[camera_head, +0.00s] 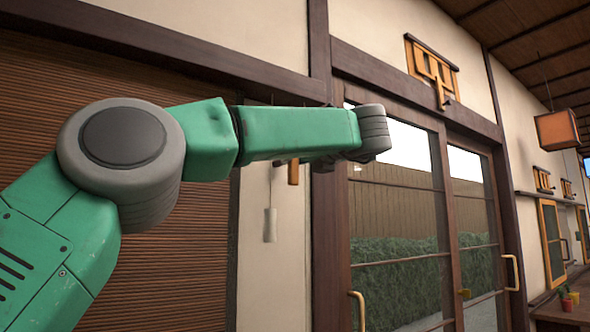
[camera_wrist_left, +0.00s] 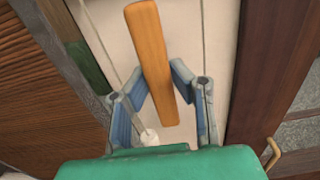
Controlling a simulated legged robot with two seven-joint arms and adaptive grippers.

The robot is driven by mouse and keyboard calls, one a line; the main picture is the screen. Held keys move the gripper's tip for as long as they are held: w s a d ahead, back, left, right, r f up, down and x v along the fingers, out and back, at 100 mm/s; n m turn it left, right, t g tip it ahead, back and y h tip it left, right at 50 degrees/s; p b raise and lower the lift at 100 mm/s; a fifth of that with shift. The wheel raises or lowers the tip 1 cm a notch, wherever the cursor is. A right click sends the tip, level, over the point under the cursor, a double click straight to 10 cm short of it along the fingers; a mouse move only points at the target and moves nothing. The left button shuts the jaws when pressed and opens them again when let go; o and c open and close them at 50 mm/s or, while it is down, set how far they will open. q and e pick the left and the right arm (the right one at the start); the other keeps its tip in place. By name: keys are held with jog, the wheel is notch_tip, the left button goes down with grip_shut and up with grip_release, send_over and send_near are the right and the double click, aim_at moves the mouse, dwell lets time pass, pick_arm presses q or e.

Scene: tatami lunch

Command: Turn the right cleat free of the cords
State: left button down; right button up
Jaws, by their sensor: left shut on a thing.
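The right cleat (camera_wrist_left: 152,60), an orange wooden bar, stands between the blue-grey fingers of my left gripper (camera_wrist_left: 160,82), which is shut on it. In the left wrist view it is slightly tilted, its lower end reaching down between the fingers. A thin cord (camera_wrist_left: 105,48) runs on its left and another cord (camera_wrist_left: 204,30) on its right. I cannot tell whether either touches the cleat. In the head view the cleat's lower part (camera_head: 293,173) shows below my green forearm, which hides most of the gripper (camera_head: 327,163). My right gripper is in neither view.
A pale cord weight (camera_head: 269,225) hangs below on the cream wall; it also shows in the left wrist view (camera_wrist_left: 149,138). A slatted brown blind (camera_head: 205,240) is left. A dark wooden post (camera_head: 332,245) and glazed doors with a brass handle (camera_head: 358,308) stand right.

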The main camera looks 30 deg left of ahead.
pick_arm(q)
jog(key=shift+w+f, duration=0.1)
jog(key=shift+f, duration=0.25)
jog(key=c, duration=1.4)
grip_release()
jog(key=shift+w, duration=0.2)
jog(key=shift+a+r, duration=0.1)
jog(key=shift+r, duration=0.05)
jog(key=shift+s, duration=0.25)
jog(key=v, duration=1.2)
jog(key=shift+w, duration=0.25)
